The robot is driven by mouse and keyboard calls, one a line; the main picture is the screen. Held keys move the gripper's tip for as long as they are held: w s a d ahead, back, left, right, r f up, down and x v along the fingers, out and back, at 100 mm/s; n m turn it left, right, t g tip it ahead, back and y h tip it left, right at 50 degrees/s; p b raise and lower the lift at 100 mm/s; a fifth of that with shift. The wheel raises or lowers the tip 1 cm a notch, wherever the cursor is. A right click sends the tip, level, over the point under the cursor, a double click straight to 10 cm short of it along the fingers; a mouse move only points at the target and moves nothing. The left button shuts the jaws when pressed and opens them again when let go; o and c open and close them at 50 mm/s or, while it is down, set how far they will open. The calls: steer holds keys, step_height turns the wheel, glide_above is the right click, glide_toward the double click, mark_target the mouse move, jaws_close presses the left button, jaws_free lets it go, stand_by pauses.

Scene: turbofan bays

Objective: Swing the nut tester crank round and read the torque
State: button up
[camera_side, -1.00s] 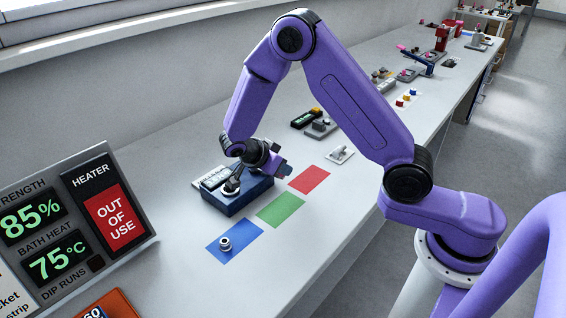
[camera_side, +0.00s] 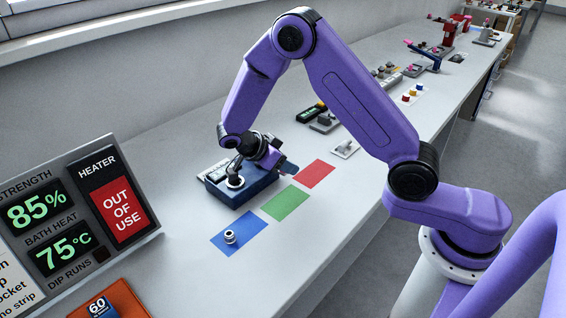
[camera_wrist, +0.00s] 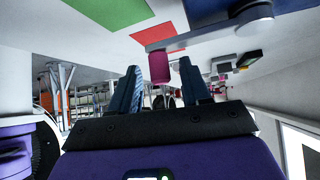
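The nut tester is a dark blue box (camera_side: 238,192) on the bench in the side view, with a round hub on top. In the wrist view, its grey crank arm (camera_wrist: 205,37) reaches from a round hub to a pink knob (camera_wrist: 158,68). My gripper (camera_wrist: 160,72) is open, with a blue finger on either side of the knob and gaps visible. In the side view my gripper (camera_side: 258,153) is low over the tester and hides most of the crank. A small display (camera_side: 217,173) sits at the tester's back; its reading is too small to tell.
A metal nut (camera_side: 230,237) stands on a blue patch (camera_side: 245,228). Green (camera_side: 286,203) and red (camera_side: 315,174) patches lie beyond it. A heater panel (camera_side: 80,210) stands at left, reading 85% and 75°C. Other fixtures line the bench at the back; its front right is clear.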

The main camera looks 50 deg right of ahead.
steer(key=shift+a, duration=0.1)
steer(key=shift+w+a+r, duration=0.25)
steer(key=shift+a+r, duration=0.15)
steer(key=v, duration=1.6)
steer(key=shift+r, duration=0.1)
